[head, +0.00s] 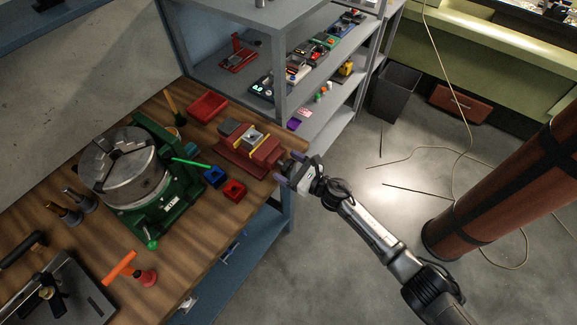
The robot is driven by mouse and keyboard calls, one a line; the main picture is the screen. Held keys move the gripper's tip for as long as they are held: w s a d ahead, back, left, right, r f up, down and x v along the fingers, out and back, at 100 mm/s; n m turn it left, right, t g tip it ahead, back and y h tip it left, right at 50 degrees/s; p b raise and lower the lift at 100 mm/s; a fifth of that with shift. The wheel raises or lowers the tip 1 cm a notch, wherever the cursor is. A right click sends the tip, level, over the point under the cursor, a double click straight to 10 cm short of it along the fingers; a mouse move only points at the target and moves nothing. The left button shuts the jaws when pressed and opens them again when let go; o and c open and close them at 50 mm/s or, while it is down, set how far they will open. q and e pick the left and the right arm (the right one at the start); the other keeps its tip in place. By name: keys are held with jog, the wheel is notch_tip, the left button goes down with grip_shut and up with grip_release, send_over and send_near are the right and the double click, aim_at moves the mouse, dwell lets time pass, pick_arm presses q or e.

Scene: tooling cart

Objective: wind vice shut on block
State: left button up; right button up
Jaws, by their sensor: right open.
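A red vice (262,158) sits on the wooden bench near its right end. A grey metal block (253,136) lies between yellow-edged jaws on the vice; whether both jaws touch it is too small to tell. My right gripper (283,175) is at the right end of the vice, by its handle side, with its fingers apart. The gripper hides that end of the vice, so I cannot tell whether a handle lies between the fingers. My left gripper is not in view.
A green rotary table with a round chuck (122,172) stands left of the vice. A grey shelf (283,60) rises behind.

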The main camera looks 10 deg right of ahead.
jog(key=c, duration=0.9)
jog(key=shift+m, duration=0.3)
jog(key=m, duration=0.2)
jog(key=shift+m, duration=0.4)
jog(key=shift+w+d+m, duration=0.1)
jog(key=shift+w+m, duration=0.05)
jog(key=shift+m, duration=1.55)
jog(key=o, duration=0.9)
